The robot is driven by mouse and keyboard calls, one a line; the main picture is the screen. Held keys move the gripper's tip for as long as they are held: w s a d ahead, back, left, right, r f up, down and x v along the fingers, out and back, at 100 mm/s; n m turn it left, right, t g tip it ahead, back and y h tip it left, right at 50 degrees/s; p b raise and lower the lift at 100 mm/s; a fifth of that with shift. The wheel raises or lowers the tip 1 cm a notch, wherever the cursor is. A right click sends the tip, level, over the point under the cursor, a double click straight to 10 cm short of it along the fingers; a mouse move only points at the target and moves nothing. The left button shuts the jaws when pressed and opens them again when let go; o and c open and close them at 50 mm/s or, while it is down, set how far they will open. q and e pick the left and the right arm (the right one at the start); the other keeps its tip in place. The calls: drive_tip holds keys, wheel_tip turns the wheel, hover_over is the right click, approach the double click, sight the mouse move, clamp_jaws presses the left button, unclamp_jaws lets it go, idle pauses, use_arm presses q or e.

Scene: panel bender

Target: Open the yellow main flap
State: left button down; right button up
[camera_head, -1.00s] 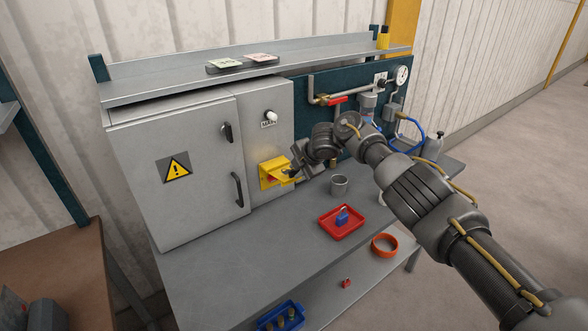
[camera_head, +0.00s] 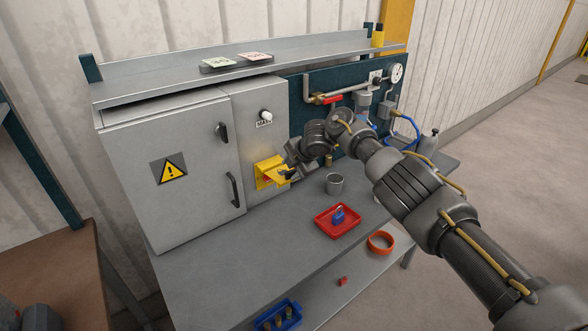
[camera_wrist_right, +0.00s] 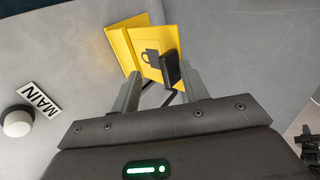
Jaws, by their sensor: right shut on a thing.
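The yellow main flap (camera_head: 280,172) is on the grey cabinet's right-hand section, below the MAIN label. It stands out at an angle from its yellow backing (camera_head: 261,175), with something red behind it. In the right wrist view the flap (camera_wrist_right: 152,42) shows a padlock symbol and a black tab (camera_wrist_right: 171,68). My right gripper (camera_head: 287,175) is at the flap's outer edge. Its fingers (camera_wrist_right: 160,88) are shut on the flap at the tab; the exact contact is partly hidden. My left gripper is not in view.
A white knob (camera_head: 266,115) sits above the flap. The cabinet door (camera_head: 185,205) is closed, with a black handle (camera_head: 235,190). Pipework (camera_head: 335,97) is at right.

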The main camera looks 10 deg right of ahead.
drive_tip(key=shift+a+r, duration=0.2)
drive_tip(key=shift+a, duration=0.1)
drive_tip(key=shift+w+f, duration=0.1)
idle(0.3)
drive_tip(key=b+v, duration=0.1)
drive_tip(key=v, duration=0.9)
drive_tip(key=shift+s+d+b, duration=0.25)
drive_tip(key=shift+d+b, duration=0.05)
drive_tip(key=shift+d, duration=0.1)
drive_tip(key=shift+r, duration=0.2)
drive_tip(key=shift+o, duration=0.2)
drive_tip(key=shift+f, duration=0.1)
